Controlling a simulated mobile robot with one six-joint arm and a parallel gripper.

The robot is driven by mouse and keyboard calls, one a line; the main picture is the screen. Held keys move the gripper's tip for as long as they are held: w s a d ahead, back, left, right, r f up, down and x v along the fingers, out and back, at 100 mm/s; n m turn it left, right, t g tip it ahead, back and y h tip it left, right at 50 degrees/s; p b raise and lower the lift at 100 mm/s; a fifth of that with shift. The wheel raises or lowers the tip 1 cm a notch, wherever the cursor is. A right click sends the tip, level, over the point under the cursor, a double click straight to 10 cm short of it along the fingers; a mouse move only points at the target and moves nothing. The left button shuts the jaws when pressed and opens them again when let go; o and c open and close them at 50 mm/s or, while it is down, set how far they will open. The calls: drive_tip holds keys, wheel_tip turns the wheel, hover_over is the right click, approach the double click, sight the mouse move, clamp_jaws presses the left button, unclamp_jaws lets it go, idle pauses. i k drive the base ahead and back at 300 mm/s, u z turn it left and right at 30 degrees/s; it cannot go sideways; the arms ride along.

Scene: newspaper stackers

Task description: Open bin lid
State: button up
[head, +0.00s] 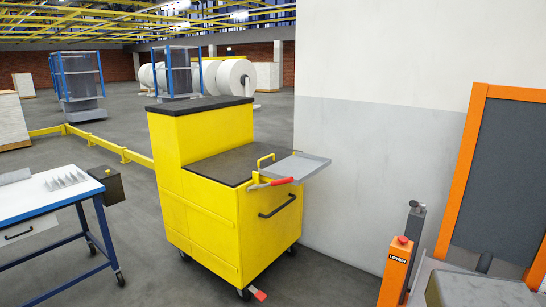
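No thing in view is clearly marked as the bin. A small dark box (108,186) hangs at the right end of the blue-framed table; its flat top looks shut, and I cannot tell whether it is a lid. A yellow wheeled cabinet (205,200) stands in the middle, with a raised back part under a dark top (198,105). Its lower front part has a dark flat top (222,168), which lies flat. A black bar handle (278,206) is on its right side. My gripper is not in view.
A grey tray (298,165) juts from the cabinet's right side, near a red-handled part (270,183). The white-topped table (40,195) is at left. A pale wall (380,130) stands behind right. An orange "LOWER" post (396,272) is at lower right. Grey floor (125,250) lies between table and cabinet.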

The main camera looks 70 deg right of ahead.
sight(233, 168)
drive_tip(key=u, duration=0.2)
drive_tip(key=k, duration=0.75)
drive_tip(key=z, duration=1.35)
drive_tip(key=i, duration=1.1)
drive_tip(key=z, duration=0.05)
